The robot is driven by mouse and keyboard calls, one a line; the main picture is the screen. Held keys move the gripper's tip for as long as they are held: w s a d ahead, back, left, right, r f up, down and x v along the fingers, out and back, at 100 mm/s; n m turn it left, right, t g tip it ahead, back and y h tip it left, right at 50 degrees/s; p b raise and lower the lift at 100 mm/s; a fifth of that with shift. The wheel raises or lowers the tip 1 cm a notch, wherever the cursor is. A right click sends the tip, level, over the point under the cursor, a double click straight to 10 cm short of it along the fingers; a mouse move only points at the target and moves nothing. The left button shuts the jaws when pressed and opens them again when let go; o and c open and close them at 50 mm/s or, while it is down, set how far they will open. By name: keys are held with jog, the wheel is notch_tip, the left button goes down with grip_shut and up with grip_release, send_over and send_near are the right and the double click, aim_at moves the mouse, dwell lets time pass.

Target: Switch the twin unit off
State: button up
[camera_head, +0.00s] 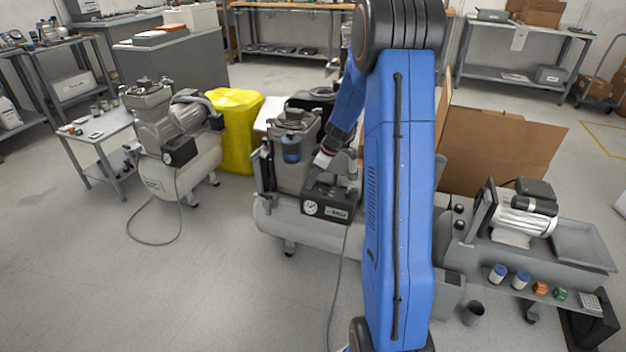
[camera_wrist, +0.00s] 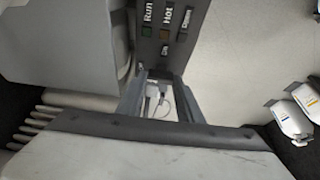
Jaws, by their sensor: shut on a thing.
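The compressor at the centre (camera_head: 290,222) has a pale horizontal tank and a dark control box (camera_head: 339,208) with a round gauge (camera_head: 311,208). I cannot tell from a label whether it is the twin unit. My gripper (camera_head: 321,172) is at the top of this box, partly hidden by my arm. In the wrist view the panel (camera_wrist: 172,50) carries the words Run, Hot and Drain beside small square markers. My gripper's two fingers (camera_wrist: 160,98) are shut on a small pale part (camera_wrist: 153,97), seemingly the switch. Its position cannot be read.
Another compressor (camera_head: 186,160) stands to the left, by a small side table (camera_head: 98,130). A yellow covered bin (camera_head: 235,125) is behind. To the right are a motor unit (camera_head: 522,212) on a bench and a large cardboard sheet (camera_head: 505,150). The front left floor is clear except for cables.

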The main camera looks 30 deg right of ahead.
dwell(0.3)
jog(key=o, duration=1.1)
jog(key=v, duration=1.7)
jog(key=shift+s+d+r, duration=0.1)
jog(key=shift+s+r, duration=0.05)
